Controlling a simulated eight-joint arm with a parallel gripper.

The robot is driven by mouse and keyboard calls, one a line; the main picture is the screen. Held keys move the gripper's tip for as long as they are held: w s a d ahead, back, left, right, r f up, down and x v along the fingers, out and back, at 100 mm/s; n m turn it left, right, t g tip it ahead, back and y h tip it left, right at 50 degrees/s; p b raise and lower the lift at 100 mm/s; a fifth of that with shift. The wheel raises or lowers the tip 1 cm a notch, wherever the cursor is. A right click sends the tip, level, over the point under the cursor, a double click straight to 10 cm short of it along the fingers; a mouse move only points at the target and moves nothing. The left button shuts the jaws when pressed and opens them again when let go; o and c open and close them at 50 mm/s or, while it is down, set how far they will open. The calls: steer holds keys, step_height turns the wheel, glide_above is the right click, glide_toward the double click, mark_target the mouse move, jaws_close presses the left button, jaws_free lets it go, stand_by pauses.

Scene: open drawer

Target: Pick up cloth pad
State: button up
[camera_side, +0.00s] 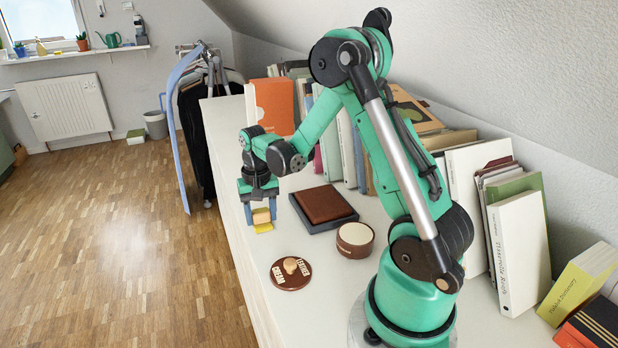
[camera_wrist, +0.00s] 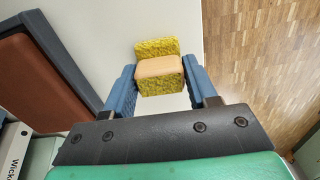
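A small pad with a smooth tan face and rough yellow parts, which I take as the cloth pad (camera_wrist: 160,68), is between the fingers of my gripper (camera_wrist: 159,62) in the wrist view. A flat yellow piece (camera_wrist: 156,47) shows just beyond it; I cannot tell if the two are joined. In the side view my gripper (camera_side: 259,212) points down at the left edge of the white top, with the tan pad (camera_side: 262,215) between its fingers and the yellow piece (camera_side: 263,228) lower. The fingers are apart at the pad's sides; whether they press on it is unclear.
A dark tray (camera_side: 335,222) with a brown pad (camera_side: 324,204) is right of my gripper. A round box (camera_side: 355,240) and a round lettered lid (camera_side: 291,272) are nearer the camera. Books (camera_side: 520,250) line the wall. The white top's left edge drops to the wood floor.

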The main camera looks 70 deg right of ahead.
mark_target(260, 210)
steer(key=shift+c, duration=0.7)
steer(key=shift+r, duration=0.1)
step_height(260, 210, up, 20)
steer(key=o, duration=0.5)
steer(key=c, duration=0.4)
